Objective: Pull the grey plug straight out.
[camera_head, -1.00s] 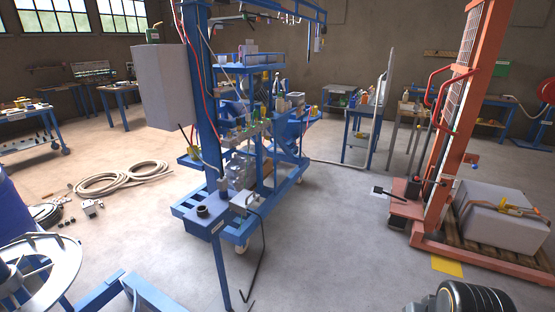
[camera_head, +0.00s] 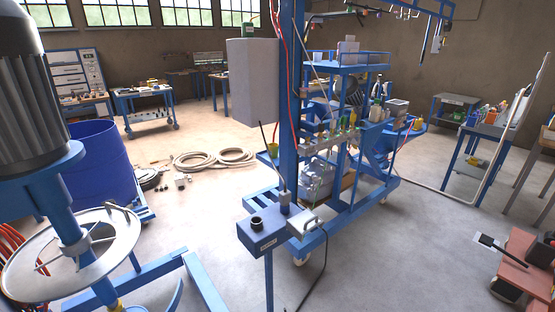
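A grey block-shaped piece with a handle-like bar, which looks like the grey plug (camera_head: 303,223), sits at the right end of a blue box (camera_head: 258,238) on a post. A black cable (camera_head: 322,264) hangs from its right side to the floor. It seems to touch the box; how it is seated is too small to tell. My gripper is not in view.
The blue rack (camera_head: 289,110) with a grey cabinet (camera_head: 254,80) stands behind the box. A mixer with a round guard (camera_head: 124,244) and blue floor beams (camera_head: 205,285) fill the left front. A blue drum (camera_head: 103,165) stands behind it. Floor right of the cable is clear.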

